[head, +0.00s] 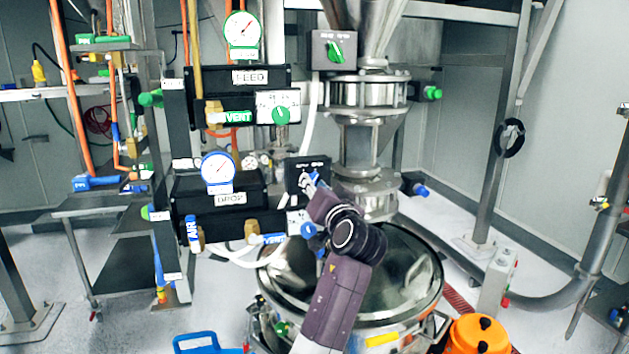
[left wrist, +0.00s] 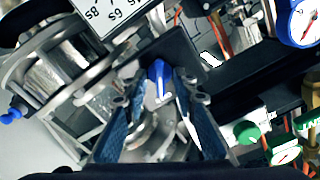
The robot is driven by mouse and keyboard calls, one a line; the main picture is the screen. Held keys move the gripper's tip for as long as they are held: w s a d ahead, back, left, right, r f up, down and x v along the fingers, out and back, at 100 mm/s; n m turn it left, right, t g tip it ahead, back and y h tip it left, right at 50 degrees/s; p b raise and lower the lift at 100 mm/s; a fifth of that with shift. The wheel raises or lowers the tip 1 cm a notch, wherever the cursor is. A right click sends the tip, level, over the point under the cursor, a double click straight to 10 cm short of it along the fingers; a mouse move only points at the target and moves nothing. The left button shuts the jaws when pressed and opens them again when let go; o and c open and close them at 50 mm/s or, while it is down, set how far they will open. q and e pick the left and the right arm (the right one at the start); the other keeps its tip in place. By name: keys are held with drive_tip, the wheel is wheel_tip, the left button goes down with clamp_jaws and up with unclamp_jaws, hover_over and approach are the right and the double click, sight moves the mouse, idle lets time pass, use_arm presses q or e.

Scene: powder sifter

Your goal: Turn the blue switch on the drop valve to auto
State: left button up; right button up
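The blue switch (left wrist: 158,78) sits on a dark control box in the left wrist view, with a pale line along it. The same black box (head: 296,163) shows in the head view beside the lower steel valve, but there my gripper largely covers the switch. My left gripper (left wrist: 157,88) is open, with one blue-padded finger on each side of the switch and a visible gap to both. In the head view my left gripper (head: 312,186) is at the front of the box. I cannot tell the switch's setting. My right gripper is in neither view.
A DROP panel (head: 230,198) with a blue-rimmed gauge stands left of the box. A FEED panel (head: 250,77) and a green-switch box (head: 333,50) are above. A shiny steel vessel (head: 400,260) lies below. Open floor shows at the right.

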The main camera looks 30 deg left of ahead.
use_arm(q)
drive_tip(key=shift+c, duration=0.2)
clamp_jaws()
